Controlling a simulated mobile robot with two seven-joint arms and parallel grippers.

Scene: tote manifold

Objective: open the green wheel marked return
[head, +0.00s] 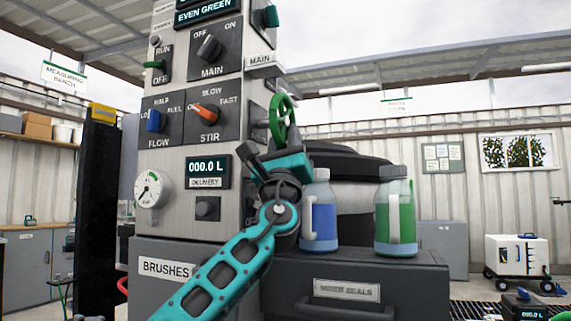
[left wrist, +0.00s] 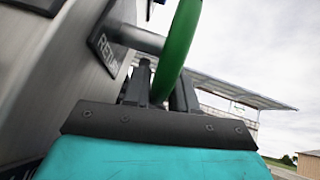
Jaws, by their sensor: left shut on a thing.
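The green wheel (head: 273,120) stands on the right side of the grey control column in the head view. In the left wrist view the green rim (left wrist: 181,40) runs down between my fingers, and its shaft meets a dark plate with a partly hidden label (left wrist: 107,50) that starts like "RETU". My left gripper (head: 272,146) is at the lower part of the wheel. In the left wrist view its two fingers (left wrist: 160,90) are shut on the rim. The fingertips' exact contact is partly hidden. My right gripper is not in view.
The control column (head: 222,130) carries knobs and a gauge (head: 150,189). Two bottles, one blue (head: 320,212) and one green (head: 395,212), stand on the dark drawer cabinet (head: 420,280) right of my left arm. A black-lidded container (head: 345,160) is behind them.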

